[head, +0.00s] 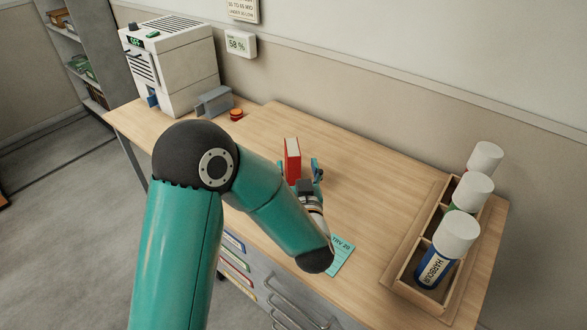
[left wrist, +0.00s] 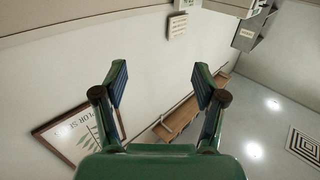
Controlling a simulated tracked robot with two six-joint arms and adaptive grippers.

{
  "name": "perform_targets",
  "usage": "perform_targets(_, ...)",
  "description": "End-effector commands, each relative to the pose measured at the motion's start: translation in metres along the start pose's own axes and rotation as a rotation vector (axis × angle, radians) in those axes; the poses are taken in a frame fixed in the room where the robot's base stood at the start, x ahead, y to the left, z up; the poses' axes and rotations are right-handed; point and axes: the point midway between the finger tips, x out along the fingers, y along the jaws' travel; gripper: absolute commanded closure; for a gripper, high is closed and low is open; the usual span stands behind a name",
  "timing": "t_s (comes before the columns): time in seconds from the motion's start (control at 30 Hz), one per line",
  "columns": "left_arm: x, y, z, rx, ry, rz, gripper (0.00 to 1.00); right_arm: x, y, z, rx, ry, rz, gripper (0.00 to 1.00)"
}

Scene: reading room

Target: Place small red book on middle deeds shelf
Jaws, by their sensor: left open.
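The small red book (head: 292,160) stands upright on the wooden desk, its pale page edge showing on top. A grey shelf unit (head: 92,40) with several shelves stands at the far left; no label for deeds is readable.
On the desk (head: 370,190) stand a white machine (head: 185,65), a grey device (head: 214,101), an orange-red round object (head: 236,114) and a wooden tray (head: 408,268) with white-capped bottles. A teal card (head: 341,256) lies near the front edge.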

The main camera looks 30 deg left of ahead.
Motion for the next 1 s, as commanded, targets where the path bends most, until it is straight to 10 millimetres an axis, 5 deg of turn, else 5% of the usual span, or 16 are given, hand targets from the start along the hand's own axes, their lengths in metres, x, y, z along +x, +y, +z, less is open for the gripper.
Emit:
perform_targets(0.03,0.0,0.002,0.016,0.0,-0.001,0.002,0.29,0.015,0.005,0.0,0.0,0.001,0.0,0.34)
perform_targets(0.43,0.0,0.002,0.071,0.0,0.0,0.004,0.29,0.067,0.024,-0.001,0.0,0.001,0.0,0.34)
perform_targets(0.67,0.021,0.001,0.071,-0.001,0.0,-0.001,0.29,0.063,0.023,-0.001,0.0,0.001,0.0,0.34)
perform_targets(1.0,0.091,0.001,0.07,0.0,0.0,-0.001,0.29,0.049,0.018,-0.001,0.0,0.001,0.0,0.34)
